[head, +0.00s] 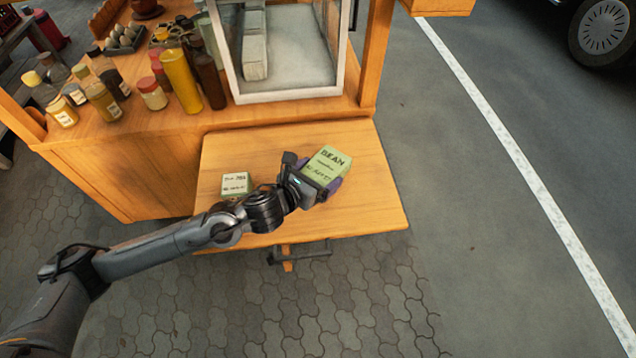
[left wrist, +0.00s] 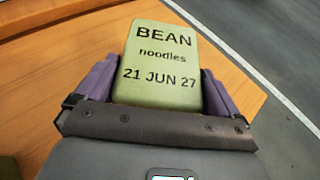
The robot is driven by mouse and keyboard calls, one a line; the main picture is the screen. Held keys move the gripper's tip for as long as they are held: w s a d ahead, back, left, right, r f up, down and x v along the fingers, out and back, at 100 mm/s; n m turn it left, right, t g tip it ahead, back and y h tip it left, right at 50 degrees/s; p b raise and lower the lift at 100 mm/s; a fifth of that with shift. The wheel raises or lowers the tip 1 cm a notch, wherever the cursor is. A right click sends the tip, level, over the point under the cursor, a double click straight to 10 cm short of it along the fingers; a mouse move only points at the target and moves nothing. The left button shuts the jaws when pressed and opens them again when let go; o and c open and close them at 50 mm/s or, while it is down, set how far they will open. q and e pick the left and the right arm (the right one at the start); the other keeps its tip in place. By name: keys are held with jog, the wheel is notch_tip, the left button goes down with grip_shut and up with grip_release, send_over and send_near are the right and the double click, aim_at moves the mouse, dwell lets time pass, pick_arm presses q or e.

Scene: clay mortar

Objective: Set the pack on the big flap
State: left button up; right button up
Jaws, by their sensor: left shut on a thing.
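A green pack (head: 328,163) labelled "BEAN noodles" is between the purple fingers of my left gripper (head: 318,185), which is shut on it. In the left wrist view the pack (left wrist: 162,62) shows its label "BEAN noodles 21 JUN 27", with a finger of the gripper (left wrist: 160,92) on each side. The big flap (head: 370,205) is the wooden board at the front of the cart, and the pack is over its right part. I cannot tell whether the pack touches the board. My right gripper is not in view.
A second, smaller green pack (head: 236,183) sits on the flap's left part, close to my left arm. A glass case (head: 283,90) and several bottles and jars, such as a yellow bottle (head: 181,82), stand on the counter behind. The flap's right front is clear.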

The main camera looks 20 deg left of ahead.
pick_arm(q)
jog(key=shift+f+b, duration=0.6)
jog(key=shift+f, duration=1.35)
jog(key=shift+f, duration=0.15)
jog(key=o, duration=0.8)
jog(key=shift+r, duration=0.25)
jog(key=p+v, duration=0.1)
jog(key=v, duration=1.1)
jog(key=shift+a, duration=0.1)
